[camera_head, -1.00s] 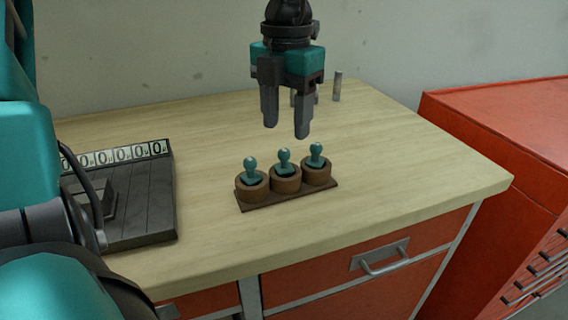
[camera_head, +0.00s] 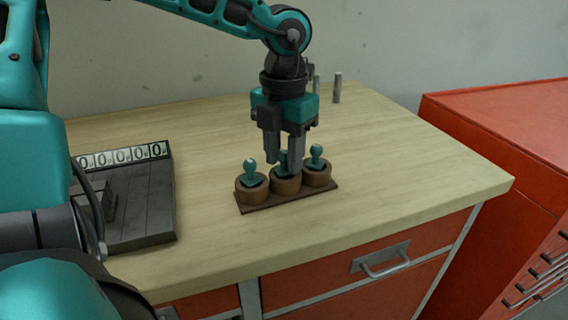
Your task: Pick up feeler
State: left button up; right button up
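Three teal knob-topped pieces, likely the feelers, stand upright in round brown cups on a dark brown base (camera_head: 243,209). They are the left feeler (camera_head: 250,172), the middle feeler (camera_head: 282,160) and the right feeler (camera_head: 317,153). My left gripper (camera_head: 283,166) points straight down over the middle cup, with its fingers apart. The middle feeler shows between the fingers and is partly hidden by them. I cannot tell whether the fingers touch it. My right gripper is not in view.
The cups stand on a light wooden worktop (camera_head: 400,195) with red drawers below. A dark device with a row of number dials (camera_head: 125,155) lies to the left. Small metal pins (camera_head: 337,88) stand behind. A red cabinet (camera_head: 490,140) is at the right. The worktop's right side is clear.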

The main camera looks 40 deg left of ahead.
pick_arm(q)
grip_shut()
jog(key=shift+r, duration=0.1)
